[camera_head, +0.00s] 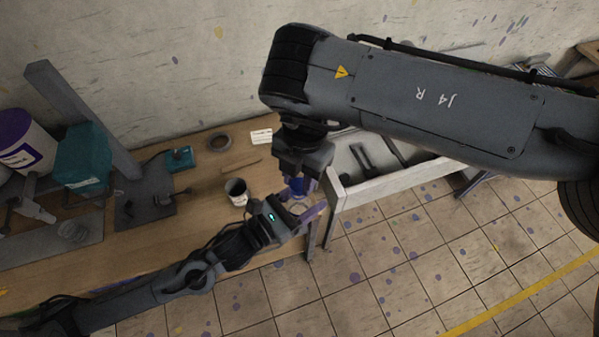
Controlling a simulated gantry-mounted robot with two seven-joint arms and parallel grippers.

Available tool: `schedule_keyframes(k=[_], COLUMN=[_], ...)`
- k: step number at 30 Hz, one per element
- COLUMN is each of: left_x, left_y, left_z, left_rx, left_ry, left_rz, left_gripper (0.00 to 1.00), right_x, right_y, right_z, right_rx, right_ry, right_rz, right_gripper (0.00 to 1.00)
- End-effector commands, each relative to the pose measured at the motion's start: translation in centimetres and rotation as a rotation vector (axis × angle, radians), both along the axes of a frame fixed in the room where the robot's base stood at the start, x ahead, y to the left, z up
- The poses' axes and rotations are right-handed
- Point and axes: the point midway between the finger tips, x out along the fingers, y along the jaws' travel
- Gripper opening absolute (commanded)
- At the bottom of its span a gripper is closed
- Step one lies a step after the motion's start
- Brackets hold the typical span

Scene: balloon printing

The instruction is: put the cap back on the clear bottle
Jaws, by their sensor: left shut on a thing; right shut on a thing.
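The clear bottle (297,188), with a bluish tint, is small and partly hidden at the right end of the wooden table. My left gripper (304,210) reaches in from the lower left and is shut on the bottle low down. My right gripper (301,172) points down from above and is shut right over the bottle's top. The cap is hidden within the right gripper's jaws. I cannot tell whether the cap touches the bottle's neck.
A cup (238,197) stands left of the grippers on the wooden table (207,190). A dark ring (219,142), a white card (261,136) and a teal box (82,158) lie farther back or left. A white-edged tray (395,178) with tools is close on the right.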

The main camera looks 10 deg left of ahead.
Motion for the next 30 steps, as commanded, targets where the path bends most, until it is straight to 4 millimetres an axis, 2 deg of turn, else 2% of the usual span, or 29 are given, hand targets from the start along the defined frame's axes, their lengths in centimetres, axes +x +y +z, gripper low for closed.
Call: schedule_keyframes(k=[14, 30], left_x=[0.0, 0.0], left_y=[0.0, 0.0], left_z=[0.0, 0.0], left_rx=[-0.001, -0.001], left_ry=[-0.001, -0.001], left_rz=[0.0, 0.0], left_gripper=[0.07, 0.07], right_x=[0.0, 0.0], right_y=[0.0, 0.0], right_z=[0.0, -1.0], right_rx=[0.0, 0.0], right_ry=[0.0, 0.0], right_rz=[0.0, 0.0], right_gripper=[0.06, 0.06])
